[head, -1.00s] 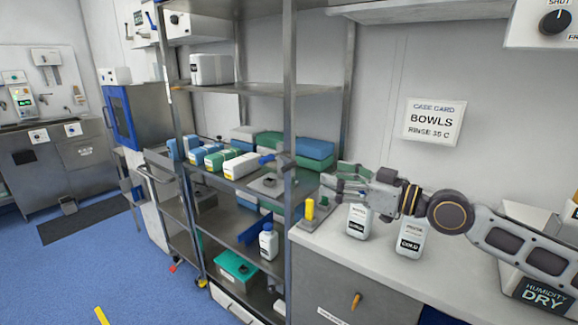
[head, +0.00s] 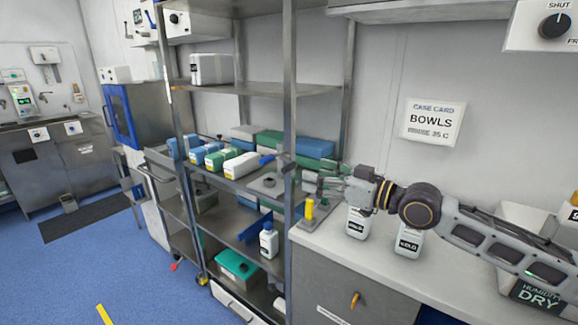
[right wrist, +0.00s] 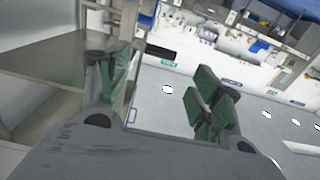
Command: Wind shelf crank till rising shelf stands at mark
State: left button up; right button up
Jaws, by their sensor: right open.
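My right gripper (head: 312,184) is open with nothing between its fingers, close to the rack's front right post. Its green-padded fingers also show apart in the right wrist view (right wrist: 160,82). A small yellow upright cylinder (head: 310,209) stands at the counter's left end, just below the fingers, apart from them as far as I can see. I cannot tell whether it is the crank's handle. The metal rack (head: 291,110) holds several shelves; I cannot tell which one rises, and no height mark is readable. My left gripper is not in view.
Two white labelled bottles (head: 408,243) stand on the counter (head: 345,257) under my right arm. White, green and blue packs (head: 240,166) lie on the rack's middle shelf. A blue-capped bottle (head: 268,241) stands lower. The floor (head: 70,270) at left is mostly clear.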

aim_at(291, 168)
jog(key=shift+x, duration=4.5)
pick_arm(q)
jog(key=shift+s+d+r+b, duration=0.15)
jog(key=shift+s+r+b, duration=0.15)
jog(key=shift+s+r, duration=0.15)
pick_arm(e)
jog(key=shift+w+a, duration=0.1)
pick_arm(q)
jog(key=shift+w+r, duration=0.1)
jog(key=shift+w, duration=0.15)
pick_arm(e)
jog(key=shift+c, duration=0.2)
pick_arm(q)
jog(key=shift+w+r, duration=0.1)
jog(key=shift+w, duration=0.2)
pick_arm(e)
jog(key=c, duration=0.8)
jog(key=shift+c, duration=0.2)
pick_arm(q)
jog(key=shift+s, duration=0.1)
